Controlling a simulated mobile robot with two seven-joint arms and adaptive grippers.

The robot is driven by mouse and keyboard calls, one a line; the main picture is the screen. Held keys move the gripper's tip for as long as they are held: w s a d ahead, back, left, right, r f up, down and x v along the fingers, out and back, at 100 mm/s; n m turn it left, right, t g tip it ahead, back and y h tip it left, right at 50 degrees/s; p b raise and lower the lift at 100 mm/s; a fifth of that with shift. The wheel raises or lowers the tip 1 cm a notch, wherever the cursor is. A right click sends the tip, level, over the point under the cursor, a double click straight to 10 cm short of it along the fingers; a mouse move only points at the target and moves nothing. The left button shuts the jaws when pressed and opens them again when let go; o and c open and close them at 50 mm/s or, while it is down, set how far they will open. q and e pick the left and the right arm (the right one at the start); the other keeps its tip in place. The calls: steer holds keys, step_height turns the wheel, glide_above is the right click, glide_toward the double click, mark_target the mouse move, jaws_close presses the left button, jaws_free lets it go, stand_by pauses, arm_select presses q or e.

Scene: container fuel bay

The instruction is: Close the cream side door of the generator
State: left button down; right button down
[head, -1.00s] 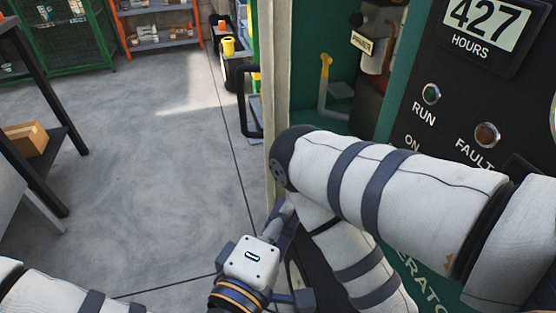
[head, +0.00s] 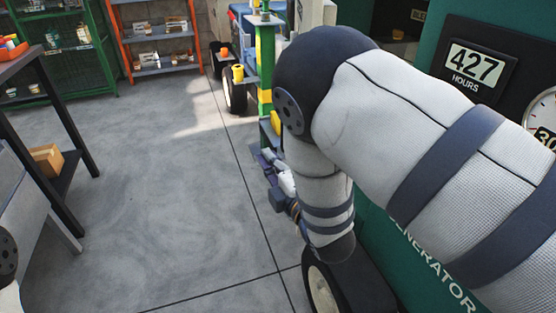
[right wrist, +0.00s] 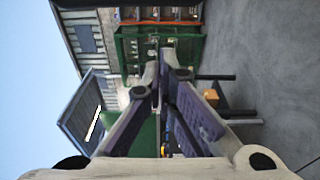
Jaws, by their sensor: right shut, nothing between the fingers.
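The green generator (head: 398,240) stands at the right of the head view. Its black panel (head: 447,42) carries an hour display. Its opening shows only in part behind my right arm. I cannot make out the cream door; my bulky right arm covers the area where its edge stood. My right gripper (head: 264,160) is low beside the generator, left of my forearm and partly hidden by it. In the right wrist view its fingers (right wrist: 167,62) meet with nothing between them. My left gripper is out of view.
Open concrete floor (head: 165,190) lies left of the generator. A dark table (head: 60,110) with a cardboard box (head: 45,159) stands at the left. A green rack (head: 65,60) and an orange shelf (head: 158,45) are at the back. A green-yellow post (head: 265,75) stands beyond my right arm.

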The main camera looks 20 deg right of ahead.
steer(key=shift+w+d+f, duration=0.1)
steer(key=shift+w+d, duration=0.3)
steer(key=shift+w, duration=0.35)
steer(key=shift+w+d+r, duration=0.1)
steer(key=shift+w+d, duration=0.25)
steer(key=shift+w, duration=0.45)
steer(key=shift+w+d+f, duration=0.1)
steer(key=shift+w+d, duration=0.3)
steer(key=shift+w, duration=0.35)
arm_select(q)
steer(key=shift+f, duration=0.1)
arm_select(e)
steer(key=shift+d, duration=0.1)
